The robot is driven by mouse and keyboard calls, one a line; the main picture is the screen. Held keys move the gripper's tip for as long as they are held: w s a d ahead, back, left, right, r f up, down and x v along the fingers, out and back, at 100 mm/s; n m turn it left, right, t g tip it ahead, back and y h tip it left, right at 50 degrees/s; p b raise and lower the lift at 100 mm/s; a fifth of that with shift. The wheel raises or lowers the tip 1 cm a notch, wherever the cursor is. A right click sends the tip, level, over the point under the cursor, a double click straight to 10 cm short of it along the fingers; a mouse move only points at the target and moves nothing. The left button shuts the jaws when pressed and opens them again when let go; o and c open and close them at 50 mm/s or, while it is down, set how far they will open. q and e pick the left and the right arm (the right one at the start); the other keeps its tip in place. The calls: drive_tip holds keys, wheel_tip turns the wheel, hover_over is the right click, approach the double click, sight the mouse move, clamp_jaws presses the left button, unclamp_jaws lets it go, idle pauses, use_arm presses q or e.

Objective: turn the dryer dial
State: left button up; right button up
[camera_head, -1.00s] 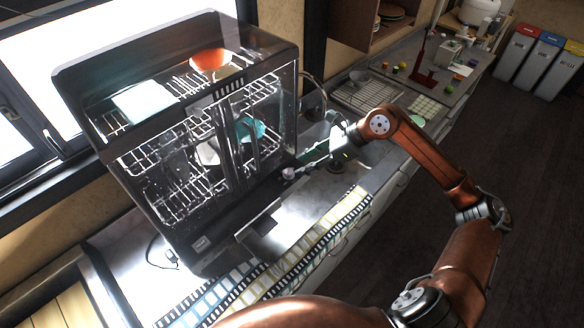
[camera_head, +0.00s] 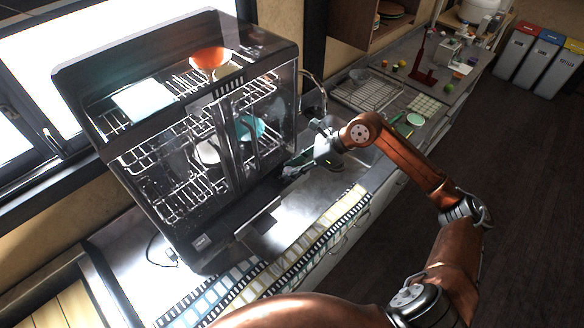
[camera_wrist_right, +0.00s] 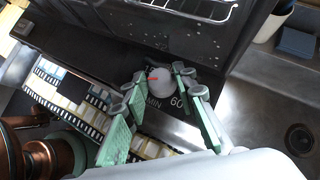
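The dish dryer (camera_head: 215,230) is a dark cabinet with clear doors and wire racks, standing on the counter at the left of the head view. Its dial (camera_wrist_right: 160,82) is a pale round knob with a red mark, low on the front, near the printed "MIN" and "60" in the right wrist view. My right gripper (camera_head: 292,169) is at the dryer's lower right front. In the right wrist view its green-padded fingers (camera_wrist_right: 160,78) are apart, one on each side of the dial, with narrow gaps seeming to remain. In the head view the gripper hides the dial. My left gripper is out of view.
An orange bowl (camera_head: 210,58), a white tray (camera_head: 143,98) and a teal dish (camera_head: 249,127) are in the dryer. A film-strip patterned mat (camera_head: 318,232) lies along the counter in front. A drying grid (camera_head: 370,92) is farther back.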

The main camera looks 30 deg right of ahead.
drive_tip(key=c, duration=0.3)
